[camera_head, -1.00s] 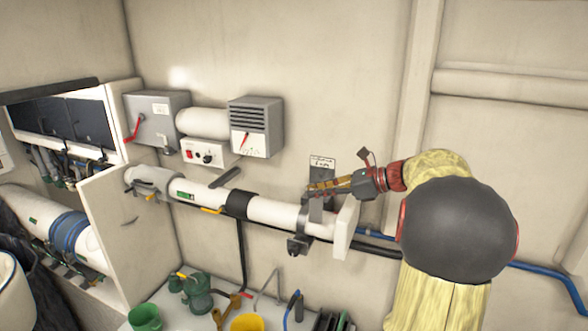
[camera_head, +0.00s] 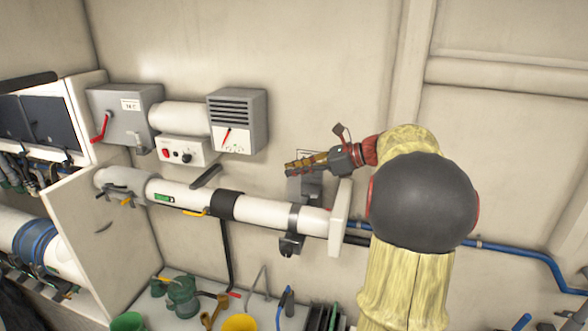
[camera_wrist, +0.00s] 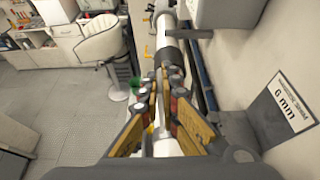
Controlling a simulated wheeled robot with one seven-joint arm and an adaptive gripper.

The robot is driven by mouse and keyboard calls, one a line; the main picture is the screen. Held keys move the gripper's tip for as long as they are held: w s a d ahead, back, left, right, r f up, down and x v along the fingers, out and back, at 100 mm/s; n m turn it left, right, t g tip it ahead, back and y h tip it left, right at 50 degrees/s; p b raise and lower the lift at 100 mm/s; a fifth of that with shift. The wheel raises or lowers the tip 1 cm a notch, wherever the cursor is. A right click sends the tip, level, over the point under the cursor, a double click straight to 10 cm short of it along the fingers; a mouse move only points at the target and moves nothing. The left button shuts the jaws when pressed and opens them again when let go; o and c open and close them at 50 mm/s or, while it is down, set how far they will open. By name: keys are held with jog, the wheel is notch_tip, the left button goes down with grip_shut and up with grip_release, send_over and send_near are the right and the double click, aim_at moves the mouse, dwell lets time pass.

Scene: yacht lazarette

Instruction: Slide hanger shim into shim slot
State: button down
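My gripper (camera_head: 306,164) is above the right end of the white pipe (camera_head: 265,208), in front of a wall label. In the wrist view its yellow-sided fingers (camera_wrist: 160,92) converge, with the white pipe showing behind and between them. I cannot make out a shim between the fingertips. A dark hanger clamp (camera_head: 291,243) goes around the pipe near its right end. A grey plate (camera_head: 311,190) stands above that clamp, just below my gripper. The wall label (camera_wrist: 283,110) reads "6 mm" in the wrist view. I cannot single out the shim slot.
A white square flange (camera_head: 339,217) ends the pipe at the right. A blue hose (camera_head: 510,252) runs along the wall. A grey heater box (camera_head: 238,122) is on the wall at left. A yellow cup (camera_head: 239,323) and green items stand on the bench below.

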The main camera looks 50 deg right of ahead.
jog(key=w+d+f+p, duration=0.2)
jog(key=d+p, duration=0.2)
jog(key=d, duration=0.1)
jog(key=w+d+f+p, duration=0.2)
jog(key=w+d+p, duration=0.1)
jog(key=d+p, duration=0.1)
jog(key=shift+w+d+f, duration=0.15)
jog(key=shift+w+d, duration=0.1)
jog(key=shift+d, duration=0.5)
dwell(0.9)
jog(key=shift+p, duration=0.65)
dwell(1.0)
notch_tip(320, 180, down, 6)
jog(key=b, duration=0.2)
jog(key=shift+f, duration=0.25)
dwell(3.2)
